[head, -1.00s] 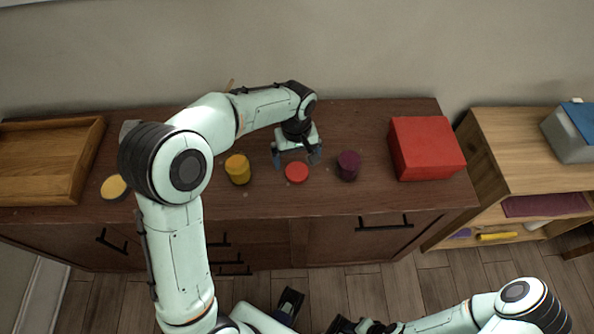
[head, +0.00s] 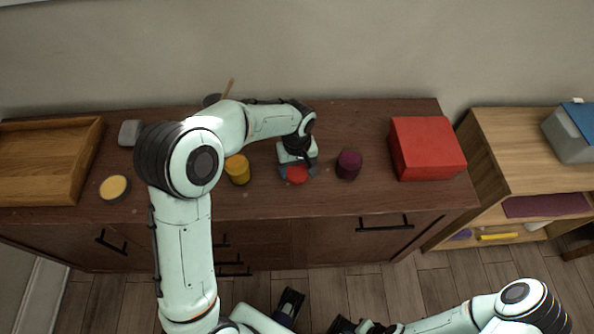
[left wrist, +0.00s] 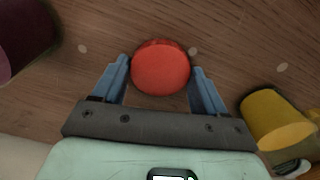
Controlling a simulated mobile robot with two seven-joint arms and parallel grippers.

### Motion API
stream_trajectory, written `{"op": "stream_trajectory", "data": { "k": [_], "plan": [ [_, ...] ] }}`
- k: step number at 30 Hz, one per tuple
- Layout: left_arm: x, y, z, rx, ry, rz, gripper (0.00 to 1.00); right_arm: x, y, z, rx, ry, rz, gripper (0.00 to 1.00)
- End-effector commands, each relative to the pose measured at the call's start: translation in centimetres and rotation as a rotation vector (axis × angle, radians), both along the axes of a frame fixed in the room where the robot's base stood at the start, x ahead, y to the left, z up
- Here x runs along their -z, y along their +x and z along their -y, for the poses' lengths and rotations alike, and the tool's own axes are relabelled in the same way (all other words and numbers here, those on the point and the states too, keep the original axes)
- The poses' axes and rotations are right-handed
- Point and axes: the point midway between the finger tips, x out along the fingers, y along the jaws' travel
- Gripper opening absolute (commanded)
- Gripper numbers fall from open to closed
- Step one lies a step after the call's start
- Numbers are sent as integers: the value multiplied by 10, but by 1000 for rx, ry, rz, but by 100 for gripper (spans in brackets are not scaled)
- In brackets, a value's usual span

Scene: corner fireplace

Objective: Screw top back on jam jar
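A flat round red lid (head: 297,174) lies on the dark wooden cabinet top. It also shows in the left wrist view (left wrist: 160,68). My left gripper (head: 299,171) is low over the cabinet with its blue fingers open, one on each side of the lid. In the left wrist view, the fingertips (left wrist: 161,68) sit close to the lid's sides; I cannot tell if they touch it. A dark purple jar (head: 348,165) stands just right of the lid, and its side shows at the left wrist view's upper left (left wrist: 22,32). My right arm is low at the bottom right, its gripper unclear.
A yellow jar (head: 237,170) stands left of the lid, near my left gripper. A red box (head: 426,149) is at the right and a wooden tray (head: 82,165) at the far left. A yellow-topped round item (head: 114,188) and a grey item (head: 129,132) lie near the tray.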

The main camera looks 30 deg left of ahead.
Motion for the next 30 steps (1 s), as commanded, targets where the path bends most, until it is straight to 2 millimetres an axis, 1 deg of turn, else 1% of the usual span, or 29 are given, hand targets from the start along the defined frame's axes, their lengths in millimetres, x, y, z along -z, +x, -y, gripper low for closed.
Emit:
{"op": "stream_trajectory", "data": {
  "k": [11, 14, 17, 20, 23, 30],
  "plan": [
    [-2, 0, 0, 0, 0, 1, 44, 0, 0, 0, 0, 0, 0, 43],
    [-7, 0, 0, 0, 0, 1, 44, -1, 0, 0, 0, 0, 0, 43],
    [-18, 1, 0, 0, 0, 4, 44, -2, 1, 0, 0, 0, 1, 43],
    [-35, 1, 0, 0, 0, 6, 44, -4, 1, 0, 0, 1, 2, 43],
    [-60, 1, 0, 0, 0, 7, 44, -7, 2, 0, 0, 0, 3, 43],
    [-132, 1, 1, 1, -2, 7, 44, -18, 6, 0, 0, 0, 8, 43]
  ]
}}
